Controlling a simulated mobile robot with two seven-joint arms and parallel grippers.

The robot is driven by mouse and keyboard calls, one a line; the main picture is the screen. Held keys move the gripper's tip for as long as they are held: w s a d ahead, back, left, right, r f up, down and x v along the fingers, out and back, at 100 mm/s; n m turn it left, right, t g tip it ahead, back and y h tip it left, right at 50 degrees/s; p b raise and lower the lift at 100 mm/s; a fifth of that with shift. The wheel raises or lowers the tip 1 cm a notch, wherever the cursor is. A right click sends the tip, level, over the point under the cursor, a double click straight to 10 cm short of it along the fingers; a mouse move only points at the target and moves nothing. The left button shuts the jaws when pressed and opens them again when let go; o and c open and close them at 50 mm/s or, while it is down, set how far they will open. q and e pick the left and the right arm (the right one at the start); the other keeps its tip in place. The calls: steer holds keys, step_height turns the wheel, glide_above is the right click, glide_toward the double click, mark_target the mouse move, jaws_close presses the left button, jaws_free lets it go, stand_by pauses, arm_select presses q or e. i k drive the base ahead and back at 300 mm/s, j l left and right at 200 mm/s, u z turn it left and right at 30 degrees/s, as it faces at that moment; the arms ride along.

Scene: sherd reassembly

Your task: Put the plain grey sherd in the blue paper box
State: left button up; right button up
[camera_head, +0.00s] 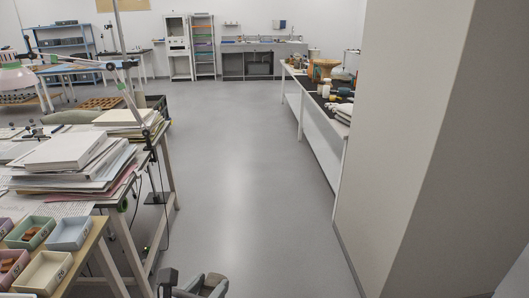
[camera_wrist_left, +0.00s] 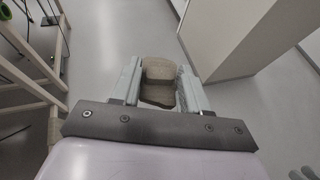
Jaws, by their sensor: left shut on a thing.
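My left gripper (camera_head: 200,287) shows at the bottom edge of the head view, over the floor. In the left wrist view, my left gripper (camera_wrist_left: 160,72) is shut on a plain grey-brown sherd (camera_wrist_left: 159,94), held between its two pale fingers. The sherd cannot be made out in the head view. The blue paper box (camera_head: 68,243) is a small pale blue open tray on the wooden-topped table at the lower left of the head view. It is left of and apart from my gripper.
Green (camera_head: 28,244), cream (camera_head: 40,288) and pinkish small boxes stand beside the blue one, some holding orange-brown sherds. Behind are a paper stack (camera_head: 66,152) and a lamp arm. Open floor (camera_head: 238,180) runs down the middle; a grey wall (camera_head: 400,150) stands at right.

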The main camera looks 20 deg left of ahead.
mark_target(72, 237)
steer(key=i+j+u, duration=0.1)
steer(key=i+u, duration=0.3)
steer(key=i, duration=0.15)
steer(key=i+u, duration=0.45)
steer(key=i+l+u, duration=0.4)
steer(key=i, duration=0.15)
steer(key=i+l+u, duration=0.1)
steer(key=i+u, duration=0.25)
steer(key=u, duration=0.15)
steer(key=i+l+u, duration=0.25)
steer(key=u, duration=0.2)
steer(key=i+l+u, duration=0.3)
steer(key=u, duration=0.2)
steer(key=i+l+u, duration=0.25)
steer(key=l+u, duration=0.3)
steer(key=l, duration=0.2)
steer(key=i, duration=0.05)
